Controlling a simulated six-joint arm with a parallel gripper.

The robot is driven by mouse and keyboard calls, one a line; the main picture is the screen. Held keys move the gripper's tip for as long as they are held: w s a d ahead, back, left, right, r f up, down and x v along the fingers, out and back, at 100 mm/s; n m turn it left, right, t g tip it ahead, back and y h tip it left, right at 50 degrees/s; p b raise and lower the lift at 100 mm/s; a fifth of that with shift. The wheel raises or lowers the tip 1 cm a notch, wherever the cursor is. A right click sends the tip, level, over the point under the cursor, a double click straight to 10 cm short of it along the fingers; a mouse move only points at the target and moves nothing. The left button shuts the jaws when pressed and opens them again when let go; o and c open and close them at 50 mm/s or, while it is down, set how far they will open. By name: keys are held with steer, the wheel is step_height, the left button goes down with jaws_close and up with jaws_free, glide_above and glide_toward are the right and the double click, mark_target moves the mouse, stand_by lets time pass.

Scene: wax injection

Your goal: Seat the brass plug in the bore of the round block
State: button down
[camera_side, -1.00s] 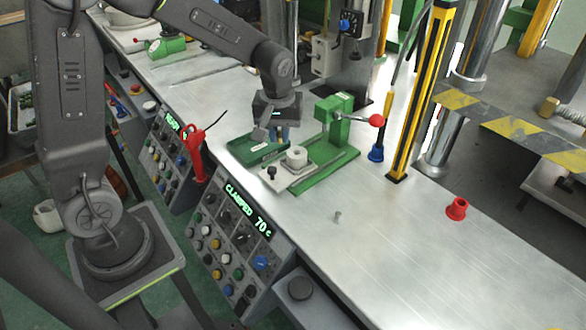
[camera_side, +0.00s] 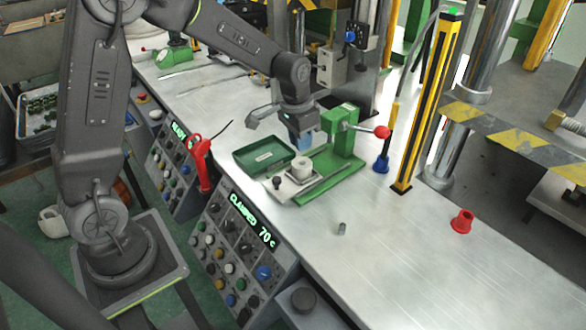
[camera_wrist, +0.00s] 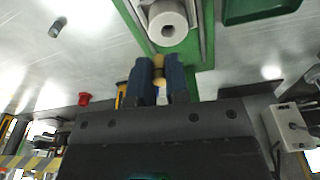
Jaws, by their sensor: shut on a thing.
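The brass plug (camera_wrist: 158,72) shows between the two blue fingers of my gripper (camera_wrist: 160,66) in the wrist view, and the jaws are shut on it. In the side view my gripper (camera_side: 303,146) hangs just behind and above the round block; the plug is not discernible there. The round block (camera_side: 301,172) is pale and upright on a light plate in the green clamp fixture. In the wrist view the block (camera_wrist: 180,28) shows its dark bore, apart from the plug and above it in the picture.
A green tray (camera_side: 240,160) lies left of the block. The green clamp post (camera_side: 342,145) with a red-knobbed lever stands close on the right. A small grey cylinder (camera_side: 341,229) and a red cup-like piece (camera_side: 462,221) lie on the metal bench.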

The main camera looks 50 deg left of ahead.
glide_above(339, 204)
steer(key=shift+n, duration=0.3)
step_height(339, 204, down, 8)
steer(key=shift+s+r, duration=0.15)
steer(key=shift+r, duration=0.05)
steer(key=shift+f, duration=2)
steer(key=shift+f, duration=0.2)
steer(key=c, duration=1.1)
jaws_free()
